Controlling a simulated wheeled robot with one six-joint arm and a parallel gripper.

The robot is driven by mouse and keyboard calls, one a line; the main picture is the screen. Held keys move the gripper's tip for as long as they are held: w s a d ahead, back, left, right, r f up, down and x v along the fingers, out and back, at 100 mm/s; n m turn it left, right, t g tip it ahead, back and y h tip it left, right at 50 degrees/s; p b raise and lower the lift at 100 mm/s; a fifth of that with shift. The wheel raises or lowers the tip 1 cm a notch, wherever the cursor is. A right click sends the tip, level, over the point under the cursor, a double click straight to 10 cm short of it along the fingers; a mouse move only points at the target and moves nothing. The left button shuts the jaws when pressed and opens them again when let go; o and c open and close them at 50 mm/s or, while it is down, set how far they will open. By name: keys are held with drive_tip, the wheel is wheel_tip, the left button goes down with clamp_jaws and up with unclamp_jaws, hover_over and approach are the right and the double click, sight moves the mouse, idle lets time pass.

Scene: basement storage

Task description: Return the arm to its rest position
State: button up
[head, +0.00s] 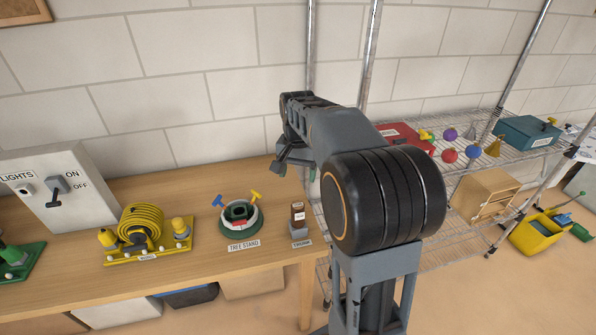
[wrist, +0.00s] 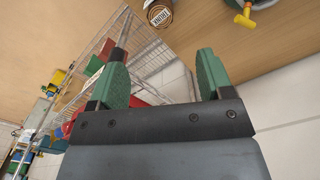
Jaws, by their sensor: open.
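My arm (head: 385,200) rises at the right of the worktable in the head view, bent at a large black joint, with its forearm (head: 340,130) reaching back toward the wall. My gripper (wrist: 163,58) shows in the wrist view with its two green fingers wide apart and nothing between them. In the head view the gripper end is small and partly hidden beside the forearm, above the table's back right corner. The gripper touches nothing that I can see.
A wire shelf (head: 480,160) with baubles and boxes stands close on the right.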

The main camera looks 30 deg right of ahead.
idle(0.5)
drive_tip(key=s+a+f+n+t, duration=0.1)
drive_tip(key=s+a+n, duration=0.3)
drive_tip(key=s, duration=0.4)
drive_tip(key=s+a+f+n+t+p, duration=0.1)
drive_tip(key=s+a+n, duration=0.3)
drive_tip(key=s, duration=0.4)
drive_tip(key=shift+a+f+t, duration=0.5)
drive_tip(key=shift+a+t, duration=0.25)
drive_tip(key=shift+t, duration=0.05)
